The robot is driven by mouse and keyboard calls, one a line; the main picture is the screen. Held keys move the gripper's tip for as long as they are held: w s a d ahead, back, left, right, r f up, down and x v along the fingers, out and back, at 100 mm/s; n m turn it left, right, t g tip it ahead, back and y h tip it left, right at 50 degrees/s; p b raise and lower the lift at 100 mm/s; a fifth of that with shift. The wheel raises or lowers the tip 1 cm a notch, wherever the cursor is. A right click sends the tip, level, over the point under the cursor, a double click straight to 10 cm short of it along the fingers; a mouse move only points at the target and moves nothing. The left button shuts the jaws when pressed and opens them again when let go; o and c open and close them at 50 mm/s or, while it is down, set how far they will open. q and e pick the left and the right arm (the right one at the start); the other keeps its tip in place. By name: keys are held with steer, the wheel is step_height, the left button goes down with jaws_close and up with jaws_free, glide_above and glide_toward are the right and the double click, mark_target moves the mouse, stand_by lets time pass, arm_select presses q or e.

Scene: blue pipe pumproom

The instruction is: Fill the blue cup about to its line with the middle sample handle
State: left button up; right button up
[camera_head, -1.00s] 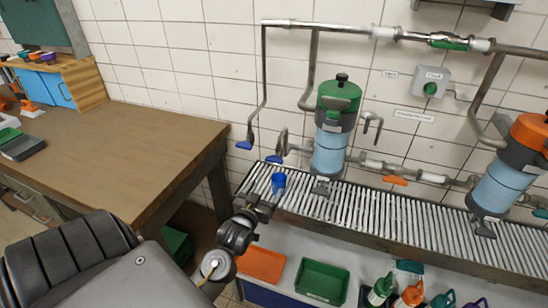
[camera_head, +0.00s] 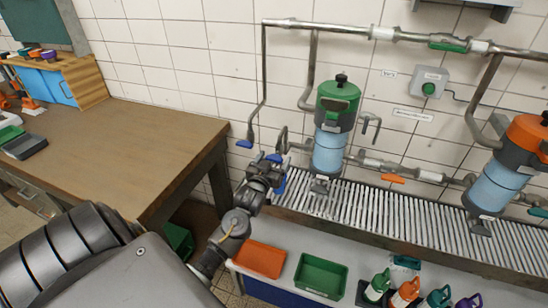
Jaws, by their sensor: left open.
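The blue cup (camera_head: 281,184) stands on the slatted drain grate (camera_head: 350,204), under the pipework at its left end. My left gripper partly hides it. A blue lever handle (camera_head: 244,144) hangs at the end of the leftmost thin pipe. A second blue handle (camera_head: 274,158) shows just at my left gripper; whether they touch I cannot tell. An orange handle (camera_head: 393,179) sits on the low pipe to the right. My left gripper (camera_head: 270,164) is open, above and in front of the cup. My right gripper is out of view. The cup's line and contents cannot be seen.
A blue filter housing with a green top (camera_head: 338,105) stands right of the gripper; an orange-topped one (camera_head: 510,165) is farther right. An orange tray (camera_head: 260,259), a green tray (camera_head: 321,275) and several bottles are below the grate. A brown-topped bench (camera_head: 130,150) is at left.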

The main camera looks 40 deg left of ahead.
arm_select(q)
steer(key=shift+w+a, duration=0.15)
steer(key=shift+w, duration=0.2)
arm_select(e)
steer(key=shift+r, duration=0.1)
arm_select(q)
steer(key=shift+c, duration=0.3)
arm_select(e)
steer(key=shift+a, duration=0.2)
arm_select(q)
steer(key=c, duration=0.9)
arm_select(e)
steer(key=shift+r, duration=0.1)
arm_select(q)
steer(key=n+p, duration=0.1)
steer(key=n, duration=0.2)
steer(key=shift+n+p, duration=0.65)
steer(key=shift+n, duration=0.85)
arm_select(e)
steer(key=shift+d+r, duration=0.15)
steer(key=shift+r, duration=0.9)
